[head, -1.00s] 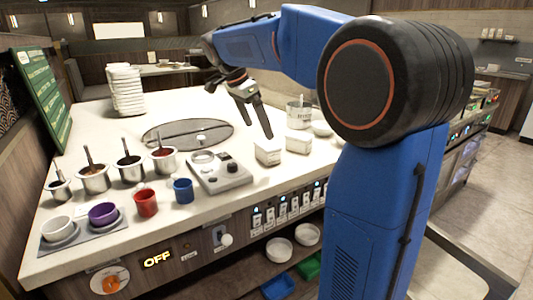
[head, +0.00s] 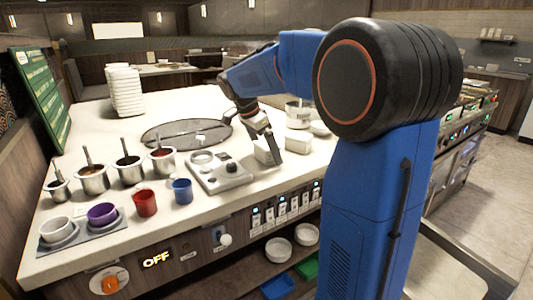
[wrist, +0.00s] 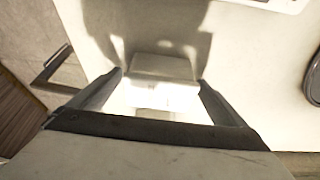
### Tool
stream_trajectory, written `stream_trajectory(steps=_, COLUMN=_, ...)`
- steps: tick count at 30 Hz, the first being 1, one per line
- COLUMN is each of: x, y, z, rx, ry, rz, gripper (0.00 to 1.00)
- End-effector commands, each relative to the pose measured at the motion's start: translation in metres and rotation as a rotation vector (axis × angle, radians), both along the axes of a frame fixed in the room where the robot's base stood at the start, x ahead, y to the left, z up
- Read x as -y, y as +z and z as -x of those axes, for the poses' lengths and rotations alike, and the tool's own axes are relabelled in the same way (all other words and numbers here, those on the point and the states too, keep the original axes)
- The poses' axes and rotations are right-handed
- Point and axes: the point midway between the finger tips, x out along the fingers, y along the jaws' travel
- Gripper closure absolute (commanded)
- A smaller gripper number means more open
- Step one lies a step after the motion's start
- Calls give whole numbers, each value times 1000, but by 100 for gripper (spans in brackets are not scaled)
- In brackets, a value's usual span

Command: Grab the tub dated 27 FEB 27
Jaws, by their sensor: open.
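Two white tubs stand side by side on the pale counter in the head view. The left tub (head: 261,155) is at my gripper (head: 266,146), which is open and tilted down over it, with a finger in front of the tub. The right tub (head: 298,143) stands just beyond. In the wrist view one white tub (wrist: 162,68) lies between the two spread fingertips of my gripper (wrist: 160,80), with bright glare on its near part. I cannot read a date on either tub, so I cannot tell which one is dated 27 FEB 27.
A metal pot (head: 299,112) and a white bowl (head: 319,128) stand behind. A red cup (head: 144,203), a blue cup (head: 182,191) and several sauce pots are further left. The counter's front edge is close.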

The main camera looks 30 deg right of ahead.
Motion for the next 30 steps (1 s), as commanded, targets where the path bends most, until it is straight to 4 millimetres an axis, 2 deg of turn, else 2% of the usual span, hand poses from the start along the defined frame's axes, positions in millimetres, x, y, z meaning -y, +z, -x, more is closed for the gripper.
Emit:
stream_trajectory(steps=6, x=0, y=0, z=0, rx=0, ry=0, rz=0, gripper=4)
stream_trajectory(steps=12, x=0, y=0, z=0, rx=1, ry=0, rz=0, gripper=52)
stream_trajectory(steps=13, x=0, y=0, z=0, rx=1, ry=0, rz=0, gripper=57)
stream_trajectory(steps=23, x=0, y=6, z=0, rx=3, ry=0, rz=0, gripper=57)
stream_trajectory(steps=30, x=0, y=45, z=-1, rx=5, ry=0, rz=0, gripper=57)
